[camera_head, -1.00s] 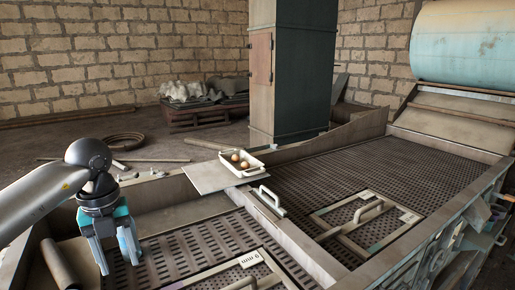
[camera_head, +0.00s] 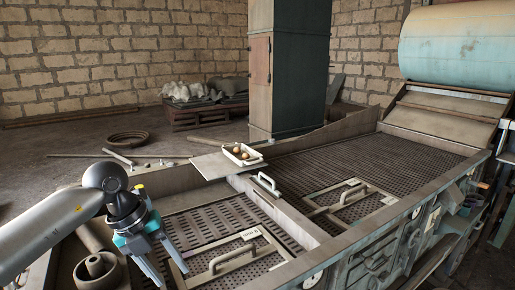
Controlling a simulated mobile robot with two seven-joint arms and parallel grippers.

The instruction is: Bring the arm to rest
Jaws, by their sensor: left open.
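My left arm comes in from the left, and its gripper (camera_head: 168,272) hangs over the left edge of the near perforated screen (camera_head: 205,222). Its two fingers are apart, and I see nothing between them. The fingers point down and to the right. A framed panel with a metal handle (camera_head: 232,257) lies on the near screen, just right of the gripper and apart from it. My right gripper is not in view.
A second handled panel (camera_head: 350,192) lies on the far screen (camera_head: 300,170). A white tray with small round brown things (camera_head: 242,154) sits on a board. A grey-green column (camera_head: 300,80) stands behind. A round metal part (camera_head: 96,270) lies beneath my left arm.

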